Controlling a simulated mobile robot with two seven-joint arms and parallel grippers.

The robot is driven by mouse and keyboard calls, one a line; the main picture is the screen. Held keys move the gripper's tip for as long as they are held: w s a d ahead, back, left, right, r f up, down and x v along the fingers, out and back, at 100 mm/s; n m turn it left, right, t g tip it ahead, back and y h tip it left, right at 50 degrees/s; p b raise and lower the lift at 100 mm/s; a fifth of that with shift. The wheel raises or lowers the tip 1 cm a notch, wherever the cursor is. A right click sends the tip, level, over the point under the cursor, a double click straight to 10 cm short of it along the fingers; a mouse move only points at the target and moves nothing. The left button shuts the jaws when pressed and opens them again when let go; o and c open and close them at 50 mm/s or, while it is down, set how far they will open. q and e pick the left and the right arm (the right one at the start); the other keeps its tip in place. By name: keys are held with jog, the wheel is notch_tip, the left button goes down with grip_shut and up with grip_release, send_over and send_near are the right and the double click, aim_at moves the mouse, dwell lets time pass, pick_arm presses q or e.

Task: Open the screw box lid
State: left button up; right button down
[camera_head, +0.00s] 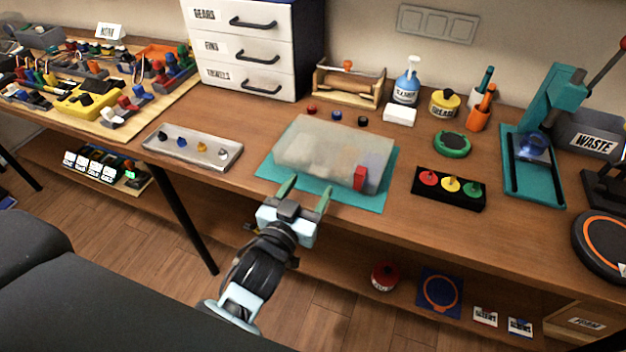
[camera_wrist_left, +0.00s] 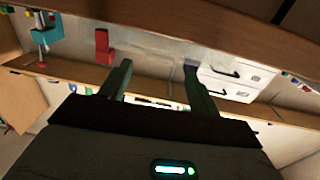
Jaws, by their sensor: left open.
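The screw box (camera_head: 325,150) is a frosted, see-through box on a teal mat (camera_head: 368,197). Its lid appears closed, and its contents are blurred. A red tab (camera_head: 360,177) stands on its front face near the right corner; the red tab also shows in the left wrist view (camera_wrist_left: 103,46). My left gripper (camera_head: 305,194) is open and empty at the table's front edge, in front of the box and left of the tab. Its two green fingers show apart in the left wrist view (camera_wrist_left: 157,72). My right gripper is not in view.
A metal tray (camera_head: 190,157) with small parts lies left of the mat. A black block with coloured buttons (camera_head: 448,188) sits to the right. Red, blue and black caps (camera_head: 336,115) lie behind the box. A teal press (camera_head: 535,150) stands further right. The table edge is close below my gripper.

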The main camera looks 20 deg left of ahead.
pick_arm(q)
jog(key=shift+w+d, duration=0.15)
jog(key=shift+w, duration=1.25)
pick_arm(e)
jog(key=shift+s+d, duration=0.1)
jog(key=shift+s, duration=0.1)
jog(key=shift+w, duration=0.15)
pick_arm(q)
jog(key=c, duration=0.5)
grip_shut()
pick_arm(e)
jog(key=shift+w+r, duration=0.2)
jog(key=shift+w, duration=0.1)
